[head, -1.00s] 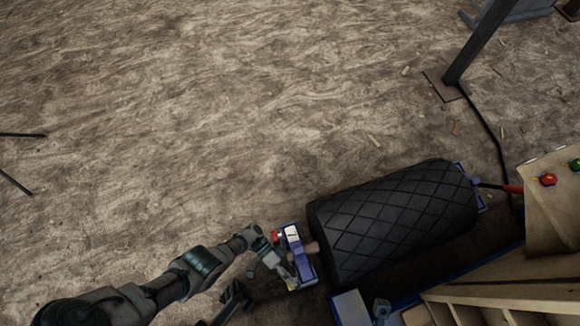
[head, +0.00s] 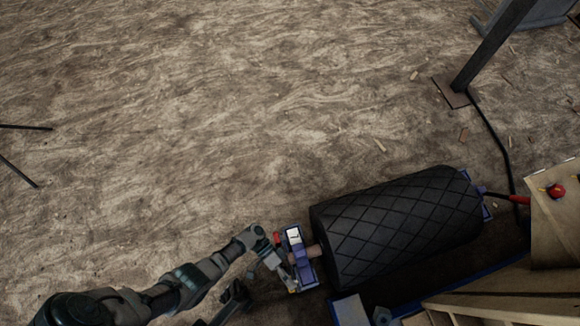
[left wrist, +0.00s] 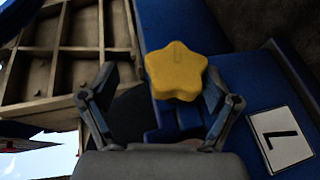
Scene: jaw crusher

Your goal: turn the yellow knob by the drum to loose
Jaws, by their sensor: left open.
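The yellow star-shaped knob (left wrist: 176,70) shows in the left wrist view, against a blue frame. The black drum with a diamond-patterned cover (head: 398,225) lies at lower right in the head view. My left gripper (left wrist: 157,92) is open; the knob shows between its fingers, nearer the right one, and whether they touch cannot be told. In the head view my left gripper (head: 283,274) is at the drum's left end, by a blue bracket, where the knob is hard to make out. My right gripper is not in view.
Wooden compartments (left wrist: 75,35) are at upper left in the wrist view. A wooden panel with a red button (head: 556,190) and a dark post (head: 492,45) stand right. The ground left of the drum is mostly open.

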